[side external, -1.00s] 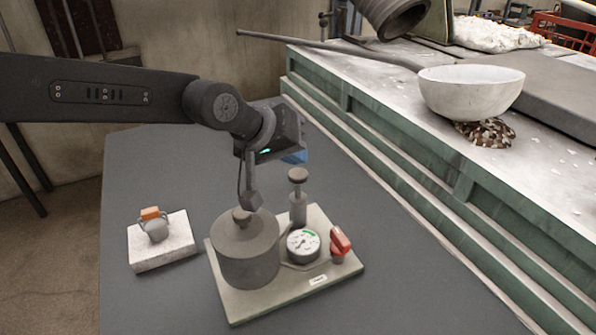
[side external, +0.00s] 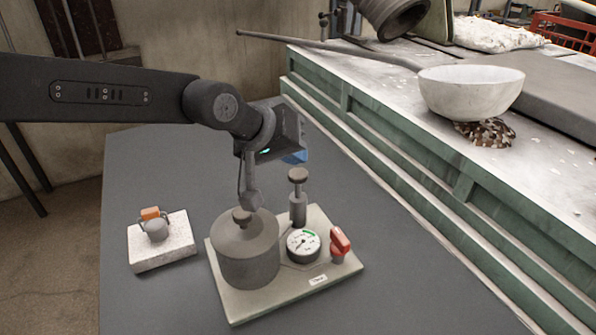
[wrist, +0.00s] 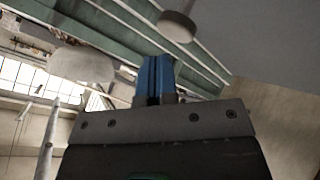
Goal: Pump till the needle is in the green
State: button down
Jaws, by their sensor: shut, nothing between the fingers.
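The pump unit sits on a pale base plate (side external: 262,303). Its plunger knob (side external: 298,175) stands up on a rod above a short cylinder (side external: 298,210). The round gauge (side external: 303,245) has a green band at its upper right; its needle appears to point to the lower left, outside the green. A grey tank (side external: 246,255) is at the left and a red valve handle (side external: 340,242) at the right. My gripper (side external: 296,157) is shut and empty, its blue fingers just above or behind the knob. In the wrist view a round disc, likely the knob (wrist: 177,27), shows beyond my fingers (wrist: 155,78).
A pale block (side external: 163,255) with a small grey and orange item (side external: 152,222) stands left of the unit. A green-sided bench (side external: 400,140) with a white bowl (side external: 470,92) lies at the right. The dark table (side external: 400,285) is clear in front of the bench.

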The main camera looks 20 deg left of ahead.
aim_at(297, 171)
jog(key=shift+f, duration=0.1)
jog(key=shift+f, duration=0.35)
jog(key=shift+f, duration=1.45)
dwell(1.2)
jog(key=shift+a+f, duration=0.2)
jog(key=shift+f, duration=0.7)
dwell(0.7)
jog(key=shift+r, duration=2.5)
jog(key=shift+r, duration=2.55)
